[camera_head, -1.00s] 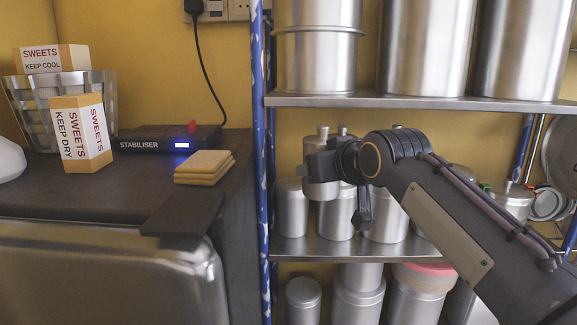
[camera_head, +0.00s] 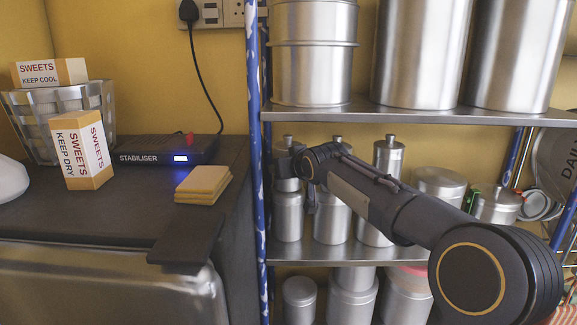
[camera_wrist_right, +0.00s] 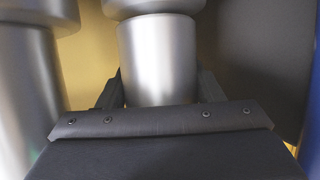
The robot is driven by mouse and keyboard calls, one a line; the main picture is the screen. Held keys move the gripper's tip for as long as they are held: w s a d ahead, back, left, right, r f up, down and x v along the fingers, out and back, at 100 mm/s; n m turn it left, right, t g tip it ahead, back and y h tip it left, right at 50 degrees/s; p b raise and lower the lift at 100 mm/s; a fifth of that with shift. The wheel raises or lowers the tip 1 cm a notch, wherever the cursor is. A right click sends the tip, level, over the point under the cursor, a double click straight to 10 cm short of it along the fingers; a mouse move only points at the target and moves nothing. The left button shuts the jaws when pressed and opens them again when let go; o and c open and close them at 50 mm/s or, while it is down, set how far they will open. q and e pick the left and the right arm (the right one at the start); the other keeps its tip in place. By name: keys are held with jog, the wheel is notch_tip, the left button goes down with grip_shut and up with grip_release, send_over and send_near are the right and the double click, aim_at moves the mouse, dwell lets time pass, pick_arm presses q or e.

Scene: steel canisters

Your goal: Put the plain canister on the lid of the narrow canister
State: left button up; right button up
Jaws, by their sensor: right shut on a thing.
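My right gripper (camera_head: 296,164) is shut on the plain canister (camera_head: 288,185), a steel one with a knobbed top, on the middle shelf at the left post. The plain canister (camera_wrist_right: 158,60) also shows upright between the fingers in the right wrist view. The narrow canister (camera_head: 288,218) stands directly under it. The held canister's base is at the narrow canister's lid; I cannot tell whether they touch. The gripper hides part of the held canister. My left gripper is not in view.
Wider canisters (camera_head: 332,216) stand just right, with knobbed ones above them, partly behind my arm. The blue shelf post (camera_head: 256,200) is close on the left. The upper shelf (camera_head: 400,110) is overhead. Sponges (camera_head: 203,184) and a stabiliser box (camera_head: 160,150) are on the counter.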

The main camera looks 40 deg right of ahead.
jog(key=shift+f, duration=0.1)
jog(key=shift+f, duration=0.1)
jog(key=shift+f, duration=0.15)
jog(key=o, duration=1.1)
jog(key=shift+r, duration=0.2)
jog(key=shift+s+a+r, duration=0.1)
jog(key=shift+s+a, duration=0.05)
jog(key=shift+s, duration=0.2)
jog(key=b+v, duration=0.2)
jog(key=v, duration=0.9)
jog(key=shift+s+r+b, duration=0.1)
jog(key=shift+s+b, duration=0.1)
jog(key=shift+b, duration=0.15)
